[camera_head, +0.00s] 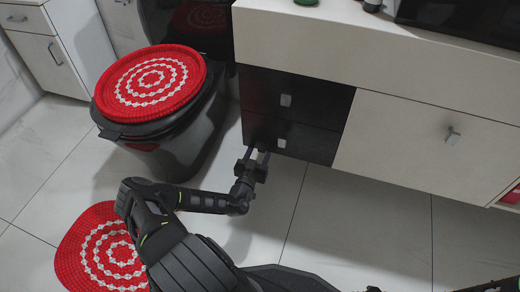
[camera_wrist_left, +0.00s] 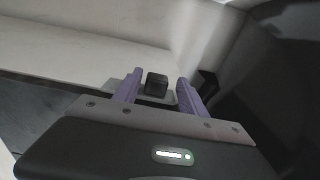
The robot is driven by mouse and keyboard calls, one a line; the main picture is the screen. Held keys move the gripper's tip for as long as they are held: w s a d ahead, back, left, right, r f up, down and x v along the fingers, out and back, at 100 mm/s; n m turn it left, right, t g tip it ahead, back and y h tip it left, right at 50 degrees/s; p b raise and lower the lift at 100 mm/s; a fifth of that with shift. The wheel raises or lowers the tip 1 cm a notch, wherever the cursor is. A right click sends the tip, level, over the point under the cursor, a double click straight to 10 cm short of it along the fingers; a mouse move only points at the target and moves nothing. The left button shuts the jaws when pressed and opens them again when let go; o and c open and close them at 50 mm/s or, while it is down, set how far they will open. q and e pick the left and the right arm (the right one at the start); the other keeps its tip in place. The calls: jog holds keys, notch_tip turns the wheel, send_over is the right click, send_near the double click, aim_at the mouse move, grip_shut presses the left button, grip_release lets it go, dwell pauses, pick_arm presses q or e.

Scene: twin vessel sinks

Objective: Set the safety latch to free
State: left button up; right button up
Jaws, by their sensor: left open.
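In the head view, my left gripper (camera_head: 257,156) is low in front of the dark drawers (camera_head: 312,138), just below and left of the lower drawer's small light grey tab (camera_head: 281,143). In the left wrist view, the two purple fingers of my left gripper (camera_wrist_left: 159,88) are apart. A small dark block (camera_wrist_left: 156,84) on a grey plate shows between them, with gaps on both sides. It may be the safety latch, but I cannot tell its setting. I cannot tell if the fingers touch anything. My right gripper is not in view.
A black toilet with a round red-and-white cover (camera_head: 152,84) stands left of the cabinet. A matching red mat (camera_head: 99,252) lies on the floor. A wide pale panel with a handle (camera_head: 452,136) is on the right. The tiled floor (camera_head: 365,225) in front is clear.

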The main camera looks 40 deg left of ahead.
pick_arm(q)
jog(key=p+v, duration=0.2)
jog(key=v, duration=0.5)
jog(key=shift+s+p, duration=0.35)
jog(key=shift+d, duration=0.1)
